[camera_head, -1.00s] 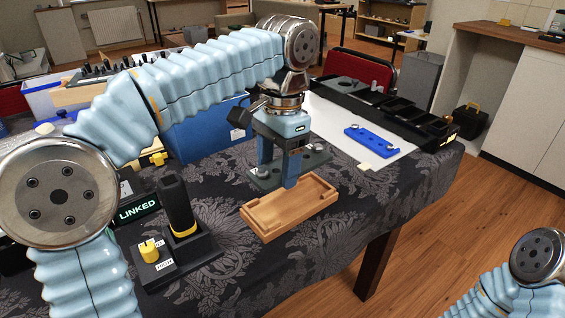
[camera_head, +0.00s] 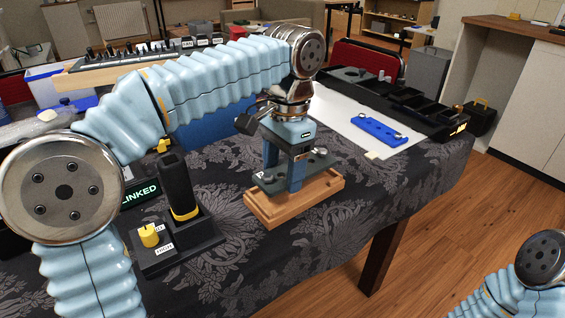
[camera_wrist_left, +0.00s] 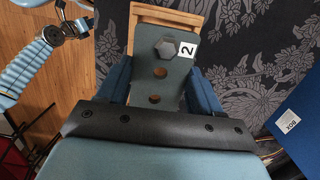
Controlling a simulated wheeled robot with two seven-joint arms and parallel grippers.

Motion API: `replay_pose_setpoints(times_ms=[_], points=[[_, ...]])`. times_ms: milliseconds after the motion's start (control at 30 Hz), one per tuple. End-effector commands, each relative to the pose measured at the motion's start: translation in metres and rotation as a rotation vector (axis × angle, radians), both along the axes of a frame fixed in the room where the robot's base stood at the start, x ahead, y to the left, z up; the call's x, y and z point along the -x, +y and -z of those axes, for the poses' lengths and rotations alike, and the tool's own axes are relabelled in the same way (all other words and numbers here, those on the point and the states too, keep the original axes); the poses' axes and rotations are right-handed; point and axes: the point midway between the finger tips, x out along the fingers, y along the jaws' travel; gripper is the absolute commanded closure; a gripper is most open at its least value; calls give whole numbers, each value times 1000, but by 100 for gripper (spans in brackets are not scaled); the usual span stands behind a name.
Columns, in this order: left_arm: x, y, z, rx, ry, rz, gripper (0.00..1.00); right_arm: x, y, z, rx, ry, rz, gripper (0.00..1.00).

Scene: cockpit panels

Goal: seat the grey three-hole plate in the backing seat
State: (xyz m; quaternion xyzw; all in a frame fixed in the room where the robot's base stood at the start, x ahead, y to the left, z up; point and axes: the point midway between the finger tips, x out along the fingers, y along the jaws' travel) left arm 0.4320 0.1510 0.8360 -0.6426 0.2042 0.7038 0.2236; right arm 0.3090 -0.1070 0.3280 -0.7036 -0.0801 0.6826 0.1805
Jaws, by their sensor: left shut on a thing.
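The grey three-hole plate (camera_head: 262,186) is between the fingers of my left gripper (camera_head: 284,170), which is shut on it. In the left wrist view the plate (camera_wrist_left: 175,68) shows a dark hexagonal piece, a "2" label and two holes with brown showing through. The wooden backing seat (camera_head: 283,217) is a shallow tray on the cloth, directly below the plate. Its rim (camera_wrist_left: 165,16) shows beyond the plate's far end in the wrist view. The plate looks roughly lined up over the seat; I cannot tell whether they touch. My right gripper is out of view.
A black stand with a yellow knob (camera_head: 149,236) and an upright handle (camera_head: 177,187) is left of the seat. A blue plate (camera_head: 379,131) lies on a white sheet behind right, before a black tray (camera_head: 425,107). Cloth in front of the seat is clear.

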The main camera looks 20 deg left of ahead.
Motion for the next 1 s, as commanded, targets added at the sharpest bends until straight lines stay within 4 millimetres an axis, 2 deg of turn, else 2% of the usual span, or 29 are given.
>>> replay_pose_setpoints(times_ms=[33,200,1000], points=[[0,0,7,1,-1,-1,74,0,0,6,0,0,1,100],[0,0,13,1,-1,0,74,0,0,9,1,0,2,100],[0,0,12,1,-1,0,74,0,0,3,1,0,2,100]])
